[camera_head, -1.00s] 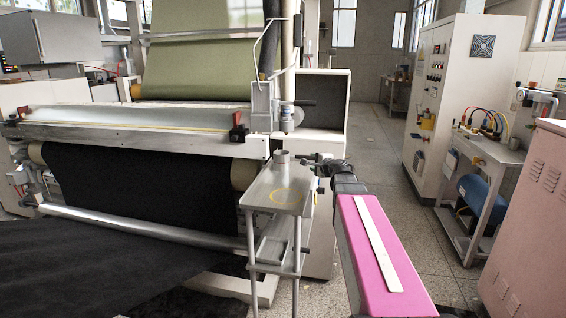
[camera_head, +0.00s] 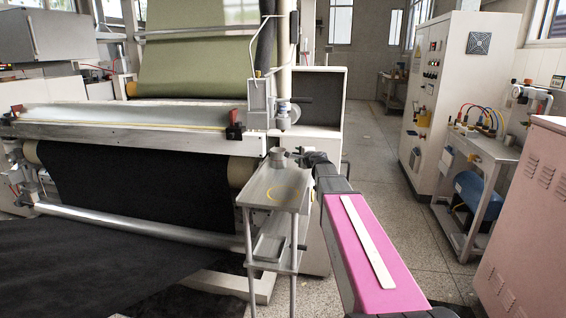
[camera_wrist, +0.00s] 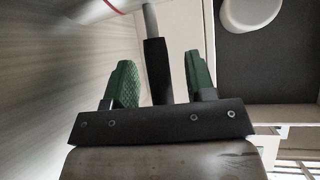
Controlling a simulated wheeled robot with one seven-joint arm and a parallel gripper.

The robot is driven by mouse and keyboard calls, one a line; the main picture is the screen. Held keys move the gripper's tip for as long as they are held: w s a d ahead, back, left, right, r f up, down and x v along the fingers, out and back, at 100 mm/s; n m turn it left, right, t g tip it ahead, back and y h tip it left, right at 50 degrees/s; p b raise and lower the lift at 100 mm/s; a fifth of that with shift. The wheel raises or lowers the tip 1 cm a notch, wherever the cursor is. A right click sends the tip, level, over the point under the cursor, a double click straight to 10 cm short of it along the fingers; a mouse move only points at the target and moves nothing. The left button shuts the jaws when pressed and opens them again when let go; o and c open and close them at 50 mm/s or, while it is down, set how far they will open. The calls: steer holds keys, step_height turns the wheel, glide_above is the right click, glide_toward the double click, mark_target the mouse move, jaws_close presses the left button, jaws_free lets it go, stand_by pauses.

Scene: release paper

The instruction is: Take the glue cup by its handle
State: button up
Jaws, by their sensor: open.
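The glue cup (camera_head: 278,155) is a small grey metal cup standing upright at the back of the narrow metal stand's top. My gripper (camera_head: 301,157) is just to the right of the cup, small and dark in the head view. In the wrist view my gripper (camera_wrist: 161,62) shows two green-padded fingers standing apart. A dark bar, seemingly the cup's handle (camera_wrist: 157,72), with a grey rod at its far end, lies between them. Gaps show on both sides, so the fingers are not closed on it. The cup's bowl cannot be made out in the wrist view.
The metal stand (camera_head: 270,188) has a yellow ring mark on its top and a lower shelf. The large fabric machine (camera_head: 130,132) is close behind and left. A white control cabinet (camera_head: 437,110) and a pink cabinet (camera_head: 535,220) stand right. Open floor (camera_head: 375,190) lies between.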

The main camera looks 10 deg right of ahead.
jaws_close()
